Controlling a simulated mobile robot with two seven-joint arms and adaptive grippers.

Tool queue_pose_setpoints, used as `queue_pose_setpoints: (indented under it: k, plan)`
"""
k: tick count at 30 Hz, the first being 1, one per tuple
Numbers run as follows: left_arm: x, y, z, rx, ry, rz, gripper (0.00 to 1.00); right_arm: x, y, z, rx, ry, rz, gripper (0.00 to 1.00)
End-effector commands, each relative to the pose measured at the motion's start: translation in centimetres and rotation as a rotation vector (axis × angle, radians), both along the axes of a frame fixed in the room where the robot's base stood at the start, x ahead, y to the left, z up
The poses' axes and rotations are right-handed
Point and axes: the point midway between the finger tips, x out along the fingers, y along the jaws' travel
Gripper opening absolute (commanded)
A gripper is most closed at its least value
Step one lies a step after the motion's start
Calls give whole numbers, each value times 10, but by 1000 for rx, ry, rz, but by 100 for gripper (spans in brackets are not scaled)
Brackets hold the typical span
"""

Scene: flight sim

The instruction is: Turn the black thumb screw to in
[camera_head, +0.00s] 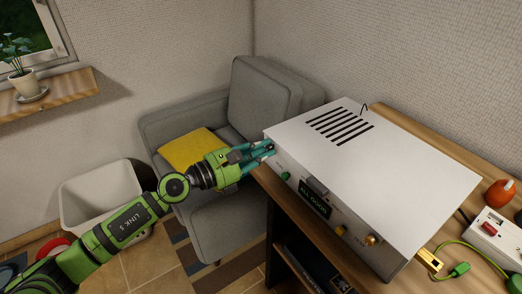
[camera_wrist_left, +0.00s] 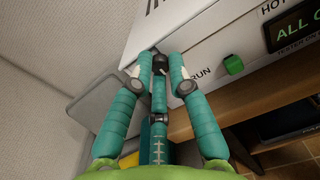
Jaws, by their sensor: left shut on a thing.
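The black thumb screw (camera_wrist_left: 160,62) is at the left end of the front of a white box (camera_head: 370,180). It shows small and dark between my fingertips in the left wrist view, and is mostly hidden by them in the head view. My left gripper (camera_head: 266,149) is shut on the thumb screw, with its teal fingers on both sides of it; it also shows in the left wrist view (camera_wrist_left: 161,68). How far in the screw sits cannot be told. My right gripper is not in view.
The box stands on a wooden bench (camera_head: 412,128). A grey armchair (camera_head: 265,85) with a yellow cushion (camera_head: 188,150) is behind the gripper.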

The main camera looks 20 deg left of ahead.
Motion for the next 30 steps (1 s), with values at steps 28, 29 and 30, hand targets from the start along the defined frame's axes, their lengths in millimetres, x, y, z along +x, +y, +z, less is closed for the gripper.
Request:
queue_pose_setpoints:
  k: [28, 29, 30]
  plan:
    - [-51, 42, -2, -1, 6, 1, 42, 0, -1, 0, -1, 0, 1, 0]
    - [-55, 45, -2, -2, 7, 1, 42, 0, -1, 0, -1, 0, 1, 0]
    - [-60, 49, -2, -2, 5, 2, 42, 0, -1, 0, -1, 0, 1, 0]
